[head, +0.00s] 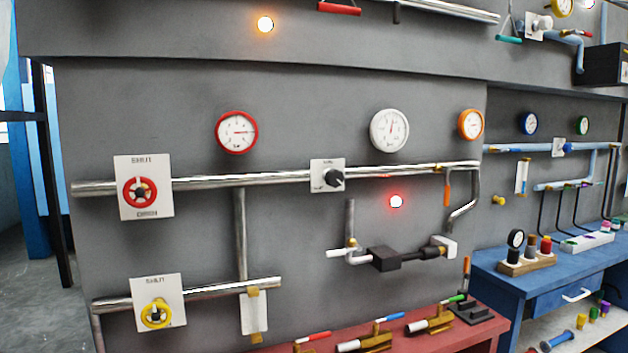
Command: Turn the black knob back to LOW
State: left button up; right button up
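The black knob (334,178) sits on a white label plate (318,166) on the upper pipe of the grey wall, near the middle of the head view. The print on the plate is too small to read, so I cannot tell which mark the knob points to. A white gauge (389,130) is up and to the right of the knob, and a red-rimmed gauge (237,132) is up and to the left. Neither of my grippers is in view, and nothing touches the knob.
A red handwheel (140,191) and a yellow handwheel (156,314) are on the left. A red lamp (396,201) glows right of the knob. A red bench (440,335) with colored-handled valves stands below. The wall just in front of the knob is clear.

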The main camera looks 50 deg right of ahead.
aim_at(335, 178)
jog(key=i+j+z, duration=0.15)
jog(key=j, duration=0.2)
jog(key=i+j+z, duration=0.15)
jog(key=j, duration=0.15)
jog(key=z, duration=1.8)
jog(key=i, duration=0.65)
